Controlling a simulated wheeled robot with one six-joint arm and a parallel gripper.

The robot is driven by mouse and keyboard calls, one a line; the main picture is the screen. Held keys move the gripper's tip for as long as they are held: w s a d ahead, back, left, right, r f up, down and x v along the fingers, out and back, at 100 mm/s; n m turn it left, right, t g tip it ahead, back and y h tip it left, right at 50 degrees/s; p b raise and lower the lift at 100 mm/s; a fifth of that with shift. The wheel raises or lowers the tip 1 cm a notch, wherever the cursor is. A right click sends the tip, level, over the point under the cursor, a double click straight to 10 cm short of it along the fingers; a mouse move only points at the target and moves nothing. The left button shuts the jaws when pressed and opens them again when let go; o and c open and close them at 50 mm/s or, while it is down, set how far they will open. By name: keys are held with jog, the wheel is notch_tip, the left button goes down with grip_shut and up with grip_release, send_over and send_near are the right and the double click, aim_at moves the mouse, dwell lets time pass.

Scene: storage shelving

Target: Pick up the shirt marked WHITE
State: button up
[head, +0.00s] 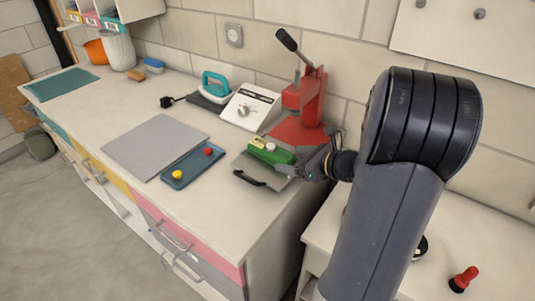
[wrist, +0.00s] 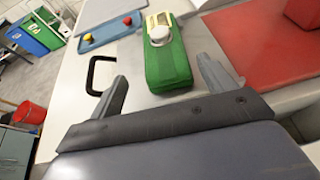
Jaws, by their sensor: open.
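I see no shirt marked WHITE in either view. Nothing is held.
A red press (head: 309,95) stands behind the gripper, on a red-topped base. A blue tray (head: 187,178) with a red and a yellow button, and a grey flat board (head: 155,145), lie to the left. A white control box (head: 250,107) and a teal iron (head: 215,84) stand behind.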

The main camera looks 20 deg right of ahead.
aim_at(284, 156)
jog(key=x, duration=0.6)
jog(key=shift+w+d+f, duration=0.1)
jog(key=shift+w+d, duration=0.05)
jog(key=shift+w, duration=0.25)
jog(key=shift+c, duration=0.6)
jog(key=c, duration=1.1)
